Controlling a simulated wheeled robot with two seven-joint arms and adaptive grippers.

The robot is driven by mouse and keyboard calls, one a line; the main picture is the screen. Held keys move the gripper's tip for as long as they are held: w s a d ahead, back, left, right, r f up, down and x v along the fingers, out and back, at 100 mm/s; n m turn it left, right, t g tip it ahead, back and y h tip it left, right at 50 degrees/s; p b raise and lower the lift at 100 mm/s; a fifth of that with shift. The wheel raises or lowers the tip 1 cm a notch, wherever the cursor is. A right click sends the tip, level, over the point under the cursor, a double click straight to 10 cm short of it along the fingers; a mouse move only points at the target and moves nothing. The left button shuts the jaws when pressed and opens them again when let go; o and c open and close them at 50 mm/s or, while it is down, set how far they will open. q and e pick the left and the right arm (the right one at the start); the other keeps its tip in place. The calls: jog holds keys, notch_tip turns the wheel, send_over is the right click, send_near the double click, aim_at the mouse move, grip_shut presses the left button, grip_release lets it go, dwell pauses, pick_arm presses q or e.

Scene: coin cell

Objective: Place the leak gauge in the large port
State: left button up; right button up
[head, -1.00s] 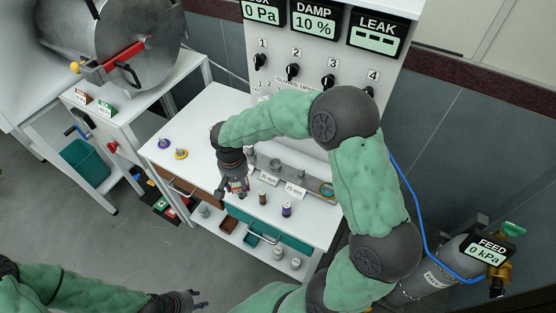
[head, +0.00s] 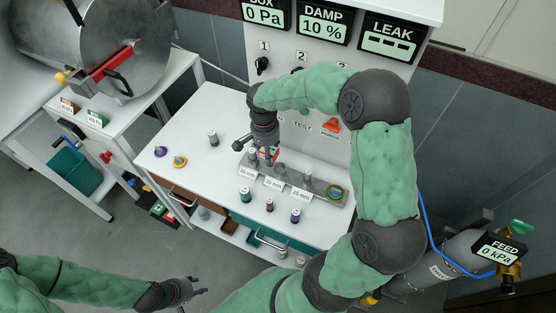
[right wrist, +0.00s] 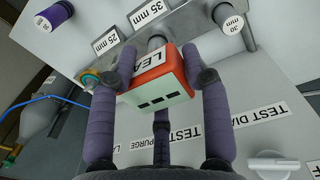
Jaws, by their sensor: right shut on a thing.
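The leak gauge, a small red box with a white "LEA..." face, is between the fingers of my right gripper (right wrist: 160,88); in the right wrist view the gauge (right wrist: 157,82) sits tilted. In the head view my right gripper (head: 267,160) is over the grey rail (head: 320,187) at the bench's back. White labels stand along the rail; 25 mm (right wrist: 105,40) and 35 mm (right wrist: 148,12) are readable in the wrist view. A grey stub (right wrist: 156,41) shows just beyond the gauge. Whether the gauge touches a port is hidden. My left gripper (head: 200,287) is open and empty, off the bench.
Another cylinder (head: 213,138) and two round pieces (head: 179,161) are on the left. The panel (head: 330,75) rises behind.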

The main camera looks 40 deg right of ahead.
jog(key=shift+d+f+b, duration=0.2)
jog(key=shift+d+f, duration=0.55)
jog(key=shift+f, duration=0.7)
jog(key=shift+d+f+b, duration=0.25)
jog(key=shift+d+f, duration=0.5)
jog(key=shift+f, duration=0.65)
jog(key=shift+d+f+b, duration=0.2)
jog(key=shift+d+f, duration=0.55)
jog(key=shift+f, duration=0.7)
jog(key=shift+f, duration=0.2)
jog(key=o, duration=1.2)
jog(key=shift+r, duration=0.1)
jog(key=shift+w+r, duration=0.1)
jog(key=shift+r, duration=0.15)
notch_tip(320, 180, up, 12)
jog(key=shift+w+a+f+p, duration=0.1)
jog(key=shift+f+p, duration=0.05)
jog(key=shift+p, duration=0.8)
